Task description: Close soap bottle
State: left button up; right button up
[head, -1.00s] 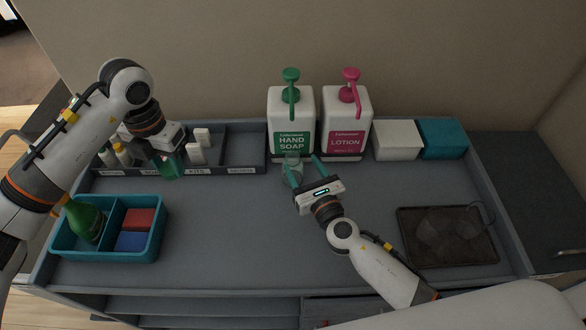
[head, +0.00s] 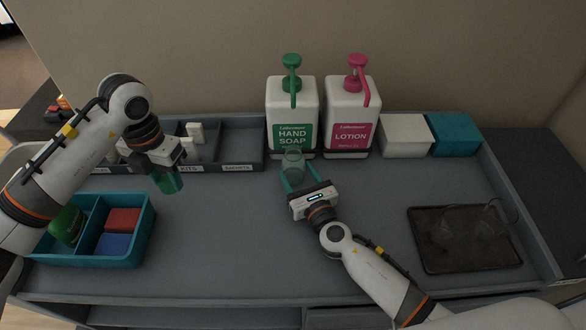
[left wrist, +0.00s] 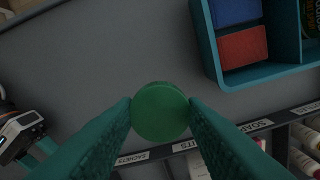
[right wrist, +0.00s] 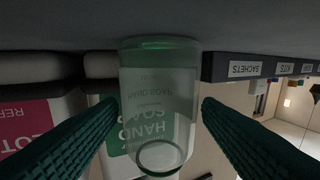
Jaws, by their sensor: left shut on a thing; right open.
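The soap bottle, a small clear bottle (head: 293,160) with a greenish tint, stands upright on the counter in front of the hand soap dispenser. Its round mouth is uncovered in the right wrist view (right wrist: 158,155). My right gripper (head: 300,178) is open, with one finger on each side of the bottle; I cannot tell whether they touch it. My left gripper (head: 167,180) is shut on a round green cap (left wrist: 160,112), seen face-on between its fingertips. It holds the cap above the counter, left of the bottle, in front of the organizer.
A hand soap dispenser (head: 291,112) and a lotion dispenser (head: 351,115) stand behind the bottle. The labelled organizer (head: 240,160) is at the back left. A teal bin (head: 148,228) is front left; a dark tray (head: 465,262) with clear glasses is right. The counter's middle is clear.

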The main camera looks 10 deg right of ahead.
pick_arm(q)
jog(key=shift+s+r, duration=0.1)
pick_arm(e)
jog(key=shift+s+r, duration=0.1)
jog(key=shift+w, duration=0.3)
pick_arm(q)
jog(key=shift+f, duration=0.35)
pick_arm(e)
jog(key=w, duration=0.2)
jog(key=w+a, duration=0.1)
jog(key=w, duration=0.1)
jog(key=shift+w, duration=0.25)
pick_arm(q)
jog(key=shift+r, duration=0.1)
pick_arm(e)
jog(key=shift+s, duration=0.15)
jog(key=c, duration=0.9)
pick_arm(q)
jog(key=shift+r, duration=0.1)
pick_arm(e)
jog(key=shift+o, duration=0.2)
jog(key=shift+r, duration=0.15)
